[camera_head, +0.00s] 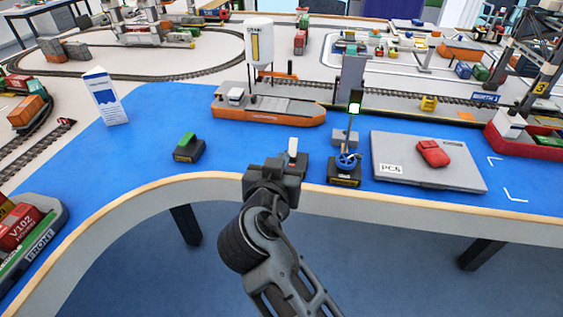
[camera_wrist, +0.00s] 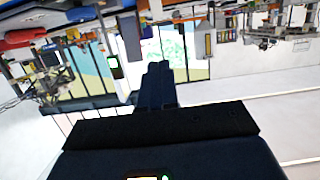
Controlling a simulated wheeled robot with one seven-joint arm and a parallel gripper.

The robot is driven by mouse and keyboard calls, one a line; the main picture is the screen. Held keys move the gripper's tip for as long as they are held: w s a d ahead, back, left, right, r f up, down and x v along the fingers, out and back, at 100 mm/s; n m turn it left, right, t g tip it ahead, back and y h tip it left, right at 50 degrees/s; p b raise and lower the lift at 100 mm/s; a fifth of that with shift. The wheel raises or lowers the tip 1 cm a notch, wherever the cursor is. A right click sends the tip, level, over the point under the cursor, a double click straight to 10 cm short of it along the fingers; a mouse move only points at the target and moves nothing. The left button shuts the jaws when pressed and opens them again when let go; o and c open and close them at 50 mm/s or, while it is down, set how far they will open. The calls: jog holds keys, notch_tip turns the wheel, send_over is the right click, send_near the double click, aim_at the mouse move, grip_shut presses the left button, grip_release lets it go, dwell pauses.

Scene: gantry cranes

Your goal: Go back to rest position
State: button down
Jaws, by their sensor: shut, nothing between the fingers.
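My gripper (camera_head: 291,152) is in the middle of the head view, raised at the front edge of the blue table (camera_head: 235,158), with my arm reaching up from below. In the wrist view the fingers (camera_wrist: 157,72) are together, with nothing between them.
An orange-hulled ship (camera_head: 270,112) lies behind the gripper.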

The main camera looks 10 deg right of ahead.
jog(key=s+d+f+n+y, duration=0.1)
jog(key=s+d+f+y, duration=0.2)
jog(key=s, duration=0.5)
jog(key=s+d+f+n+g, duration=0.1)
jog(key=s+d+f+n, duration=0.15)
jog(key=s+f, duration=0.4)
jog(key=s+d+f+n+y, duration=0.15)
jog(key=s+d+f, duration=0.25)
jog(key=s, duration=0.4)
jog(key=s+d+r, duration=0.3)
jog(key=s+r, duration=0.4)
jog(key=s, duration=0.4)
jog(key=s+d+r+m+t, duration=0.1)
jog(key=s+d+r, duration=0.2)
jog(key=s+r, duration=0.3)
jog(key=f+v, duration=0.1)
jog(key=v, duration=0.4)
jog(key=shift+s+d, duration=0.25)
jog(key=shift+d, duration=0.05)
